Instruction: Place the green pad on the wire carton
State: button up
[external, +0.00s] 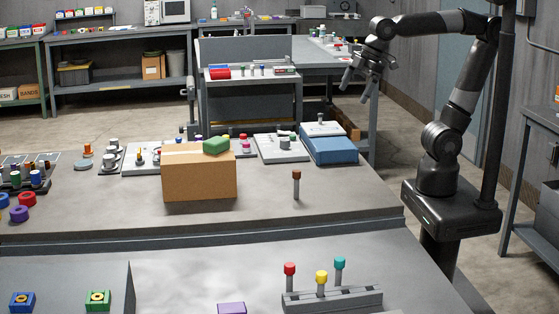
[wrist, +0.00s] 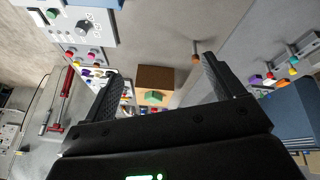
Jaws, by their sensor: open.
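The green pad (external: 216,145) lies on top of the brown cardboard carton (external: 199,178), toward the right part of its top face. The carton stands on the grey bench, and I take it for the wire carton. In the wrist view the pad (wrist: 153,97) shows on the carton (wrist: 155,77), between my fingers but well beyond them. My gripper (external: 355,93) is open and empty, raised in the air to the right of the carton and apart from it. Its two dark fingers (wrist: 160,70) are spread in the wrist view.
A brown-topped peg (external: 296,184) stands on the bench right of the carton. Control panels (external: 282,147) and a blue box (external: 329,148) lie behind. A rack with coloured knobs (external: 331,299) is in front. The bench between carton and peg is clear.

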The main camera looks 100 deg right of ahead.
jog(key=s+f+m, duration=0.4)
jog(key=s+f, duration=0.3)
jog(key=s, duration=0.1)
jog(key=shift+t, duration=0.4)
jog(key=shift+s+d+f, duration=0.1)
dwell(0.5)
